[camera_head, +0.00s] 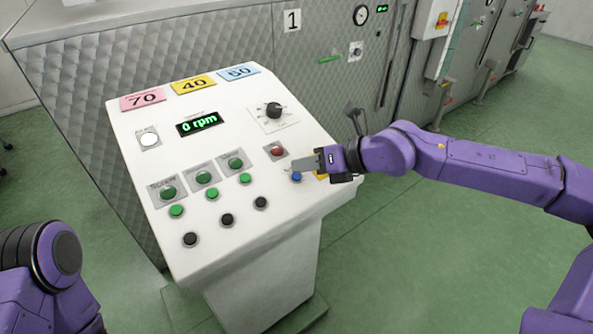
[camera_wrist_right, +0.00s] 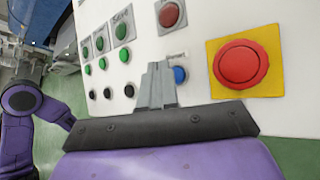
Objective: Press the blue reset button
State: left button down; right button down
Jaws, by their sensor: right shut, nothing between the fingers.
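The blue reset button (camera_head: 296,177) is on the right part of the white sloped control panel (camera_head: 230,130), below a red button (camera_head: 277,152). It also shows in the right wrist view (camera_wrist_right: 180,75), just right of the fingertips. My right gripper (camera_head: 296,166) is shut and empty. Its fingertips are close to the blue button in the head view; whether they touch the panel I cannot tell. In the right wrist view the closed fingers (camera_wrist_right: 157,80) point at the panel left of the blue button. My left gripper is out of view; only part of my left arm shows.
A large red mushroom button on a yellow plate (camera_wrist_right: 240,64) is right of the blue button, mostly hidden behind my right gripper in the head view. Several green and black buttons (camera_head: 227,219) lie left. A dial (camera_head: 273,110) and display (camera_head: 198,123) are further up.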

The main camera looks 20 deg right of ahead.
jog(key=r+p, duration=0.1)
jog(key=s+r+p, duration=0.1)
jog(key=r+p, duration=0.2)
jog(key=r, duration=0.1)
jog(key=shift+s+d, duration=0.2)
jog(key=shift+d, duration=0.05)
jog(key=shift+f, duration=0.1)
dwell(0.4)
jog(key=shift+a, duration=0.1)
dwell(0.3)
